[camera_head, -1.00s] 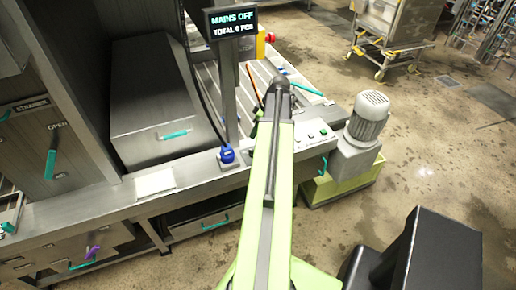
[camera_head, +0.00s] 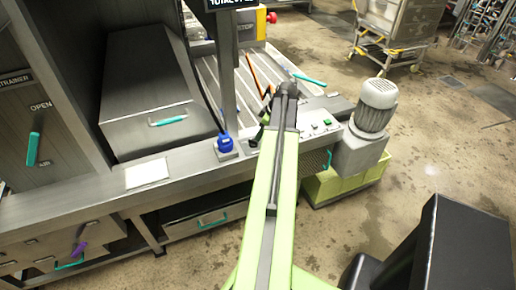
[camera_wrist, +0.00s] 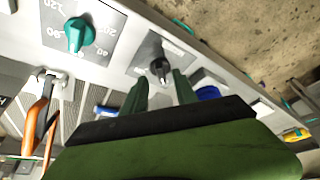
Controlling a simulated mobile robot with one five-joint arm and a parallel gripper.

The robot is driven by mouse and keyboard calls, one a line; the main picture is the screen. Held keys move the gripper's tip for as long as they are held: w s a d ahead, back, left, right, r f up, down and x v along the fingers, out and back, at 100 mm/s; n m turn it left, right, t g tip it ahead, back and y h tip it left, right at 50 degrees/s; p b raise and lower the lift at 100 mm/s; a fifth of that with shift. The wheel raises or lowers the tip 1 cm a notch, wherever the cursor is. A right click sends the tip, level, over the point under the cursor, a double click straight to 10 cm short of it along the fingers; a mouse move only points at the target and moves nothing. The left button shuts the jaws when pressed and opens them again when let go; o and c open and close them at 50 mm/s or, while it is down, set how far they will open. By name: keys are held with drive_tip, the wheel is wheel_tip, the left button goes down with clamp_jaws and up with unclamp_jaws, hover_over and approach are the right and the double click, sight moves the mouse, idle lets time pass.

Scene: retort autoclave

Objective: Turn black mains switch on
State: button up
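In the wrist view, a small black switch (camera_wrist: 158,66) sits on a grey plate (camera_wrist: 166,52) with markings too small to read. My gripper (camera_wrist: 160,84) is open, with its two green fingers apart and nothing between them. The fingertips are just below the switch in the picture, one toward each side; I cannot tell whether they touch it. In the head view, my arm reaches the machine's front ledge and I cannot make out the switch. The display (camera_head: 232,4) is cut off at the top edge, so its mains line is out of view.
A teal knob (camera_wrist: 78,35) on a numbered dial is left of the switch. In the head view, a panel with small buttons (camera_head: 315,126) lies right of my arm, a blue fitting (camera_head: 225,144) left of it. A grey motor (camera_head: 375,105) stands at the right.

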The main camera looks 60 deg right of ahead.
sight(253, 142)
drive_tip(key=b+x, duration=0.3)
drive_tip(key=x, duration=0.1)
drive_tip(key=shift+w+f, duration=0.15)
drive_tip(key=shift+f, duration=0.2)
clamp_jaws()
